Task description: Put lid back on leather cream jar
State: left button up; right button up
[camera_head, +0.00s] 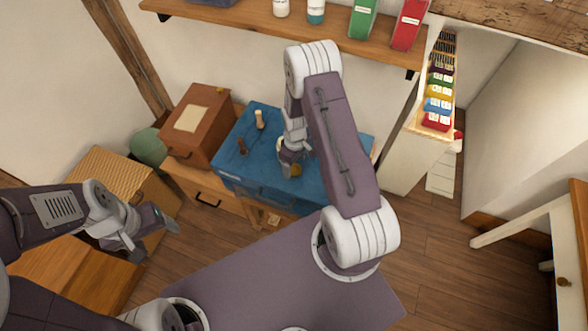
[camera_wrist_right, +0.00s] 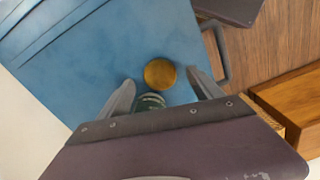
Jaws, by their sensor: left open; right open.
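My left gripper (camera_head: 152,236) is open and empty, away to the left.
Two small brown upright things, perhaps brushes (camera_head: 259,119), stand on the cloth's left part. A brown box (camera_head: 209,140) stands left of it, with a wicker chest (camera_head: 110,180) in front. A shelf (camera_head: 250,24) with bottles and binders runs above the back. The wooden floor (camera_head: 430,265) is clear at right.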

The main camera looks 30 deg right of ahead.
notch_tip(320, 180, down, 3)
jog(key=shift+r, duration=0.1)
jog(key=c, duration=1.4)
jog(key=shift+r, duration=0.15)
jog(key=shift+r, duration=0.3)
jog(key=r, duration=0.3)
jog(key=shift+s+a+r, duration=0.1)
jog(key=shift+s+r, duration=0.3)
jog(key=s+a+r, duration=0.2)
jog(key=s+r, duration=0.4)
jog(key=s, duration=0.4)
jog(key=shift+s+a+r, duration=0.2)
jog(key=shift+s+a, duration=0.1)
